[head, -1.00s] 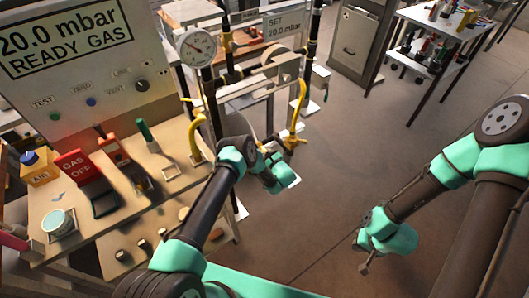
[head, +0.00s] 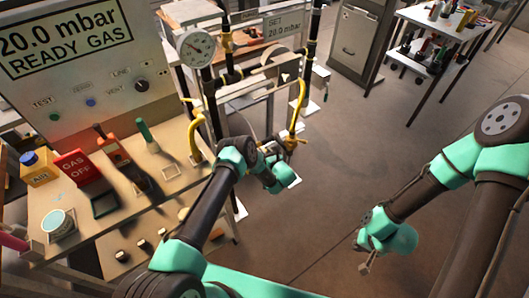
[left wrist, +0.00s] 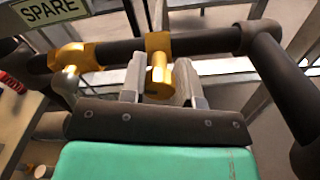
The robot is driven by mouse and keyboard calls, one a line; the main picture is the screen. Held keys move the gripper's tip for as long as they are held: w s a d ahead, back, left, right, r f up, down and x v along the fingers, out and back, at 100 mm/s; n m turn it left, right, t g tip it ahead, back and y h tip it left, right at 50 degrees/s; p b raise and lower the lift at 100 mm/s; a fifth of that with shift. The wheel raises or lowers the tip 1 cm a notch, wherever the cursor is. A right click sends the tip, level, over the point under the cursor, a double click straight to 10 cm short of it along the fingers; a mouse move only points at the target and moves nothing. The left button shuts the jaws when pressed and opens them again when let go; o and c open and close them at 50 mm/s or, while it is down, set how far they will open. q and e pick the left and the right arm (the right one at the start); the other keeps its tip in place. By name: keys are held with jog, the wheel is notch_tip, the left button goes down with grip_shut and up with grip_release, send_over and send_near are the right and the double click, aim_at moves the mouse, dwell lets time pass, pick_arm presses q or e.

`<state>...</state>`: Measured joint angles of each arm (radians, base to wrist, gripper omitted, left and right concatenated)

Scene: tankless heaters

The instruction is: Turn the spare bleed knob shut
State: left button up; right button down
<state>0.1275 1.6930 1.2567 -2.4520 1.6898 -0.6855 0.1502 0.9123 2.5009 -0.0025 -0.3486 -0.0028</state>
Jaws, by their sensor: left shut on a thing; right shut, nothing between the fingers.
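In the left wrist view, a SPARE label (left wrist: 50,9) hangs above a dark horizontal pipe with brass fittings. My left gripper (left wrist: 158,83) has one pale finger on each side of a short brass piece, the spare bleed knob (left wrist: 158,76), which sticks out from the brass collar on the pipe. It is shut on this knob. In the head view my left gripper (head: 278,152) is at the pipe stand's lower right, close to the yellow fittings; its own wrist hides the knob there. My right gripper (head: 370,260) is shut and empty, low over open floor.
A pressure gauge (head: 195,47) and a yellow pipe (head: 196,138) are on the stand left of my left gripper. The bench holds a red GAS OFF block (head: 77,167) and a yellow AIR block (head: 38,167). The floor (head: 350,150) to the right is clear.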

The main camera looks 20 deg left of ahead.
pick_arm(q)
jog(key=shift+m, duration=0.3)
jog(key=o, duration=0.9)
jog(key=shift+o, duration=0.2)
jog(key=shift+d, duration=0.1)
jog(key=v, duration=1.7)
jog(key=shift+s, duration=0.2)
jog(key=shift+d, duration=0.1)
